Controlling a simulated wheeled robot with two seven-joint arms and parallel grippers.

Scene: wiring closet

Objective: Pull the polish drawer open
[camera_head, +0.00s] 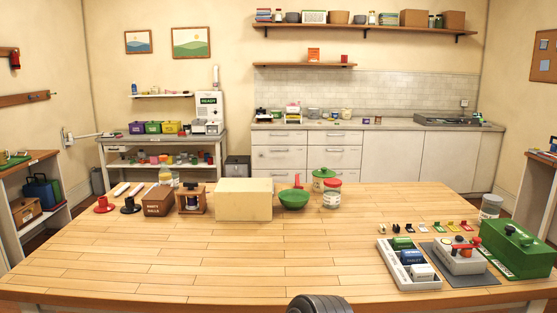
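No drawer is legibly marked polish. White drawer fronts (278,157) with dark handles are stacked in two columns under the back counter, and all look shut. A small wooden box with a dark top (191,199) stands on the near table; I cannot tell whether it has a drawer. Neither of my grippers can be made out. A dark, ribbed, rounded part shows at the bottom edge, too cut off to tell what it is.
The wooden table (220,265) fills the foreground, its front middle clear. A cream block (244,200), green bowl (293,200) and jar (332,194) stand along its far side. A grey tray (401,276) and green box (518,249) are at the right. A shelf unit (162,141) stands back left.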

